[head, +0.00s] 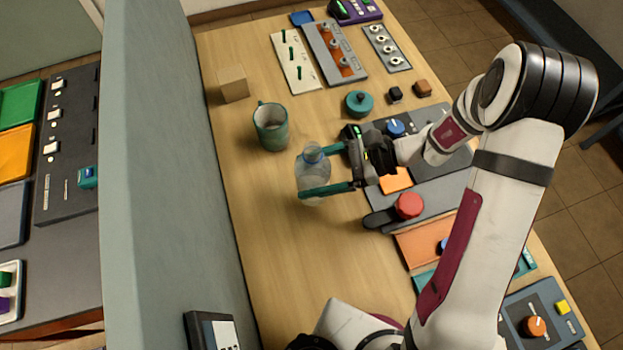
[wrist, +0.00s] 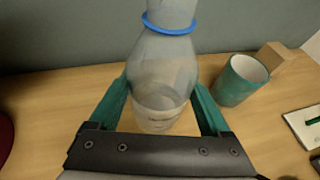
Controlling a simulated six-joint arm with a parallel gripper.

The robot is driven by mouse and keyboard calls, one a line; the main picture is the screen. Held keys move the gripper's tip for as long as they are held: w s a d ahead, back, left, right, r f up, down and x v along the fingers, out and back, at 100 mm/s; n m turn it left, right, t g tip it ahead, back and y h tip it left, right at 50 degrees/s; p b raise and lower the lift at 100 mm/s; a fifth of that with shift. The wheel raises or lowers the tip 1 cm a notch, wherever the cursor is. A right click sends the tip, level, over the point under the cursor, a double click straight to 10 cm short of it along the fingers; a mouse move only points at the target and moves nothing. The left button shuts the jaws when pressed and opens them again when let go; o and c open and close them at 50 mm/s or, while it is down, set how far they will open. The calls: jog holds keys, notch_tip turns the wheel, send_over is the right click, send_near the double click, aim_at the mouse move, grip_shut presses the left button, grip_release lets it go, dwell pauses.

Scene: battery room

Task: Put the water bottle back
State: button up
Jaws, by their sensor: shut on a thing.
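The clear water bottle (head: 312,172) is upright at the middle of the wooden table in the head view. My gripper (head: 322,171) reaches it from the right, with one teal finger on each side. In the wrist view the bottle (wrist: 165,75) stands between the two fingers (wrist: 162,110), with a blue ring around its neck. My gripper is shut on the bottle's body. I cannot tell whether the bottle's base touches the table.
A teal mug (head: 271,127) stands behind the bottle, near a cardboard-coloured block (head: 233,84). A grey-green partition (head: 160,180) runs along the table's left side. A red knob (head: 408,205) and several panels (head: 430,240) line the right side.

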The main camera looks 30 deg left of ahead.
jog(key=shift+f, duration=2)
jog(key=o, duration=1.5)
jog(key=shift+f, duration=0.1)
jog(key=shift+o, duration=0.2)
jog(key=v, duration=1.2)
jog(key=s+d+r+n+t+h, duration=0.2)
jog(key=s+d+r+n+h, duration=0.25)
jog(key=s+r, duration=0.45)
jog(key=s+d+r+n+t+h, duration=0.2)
jog(key=s+d+t+h, duration=0.2)
jog(key=s, duration=0.4)
jog(key=d+h, duration=0.1)
jog(key=d, duration=0.1)
jog(key=shift+d, duration=0.4)
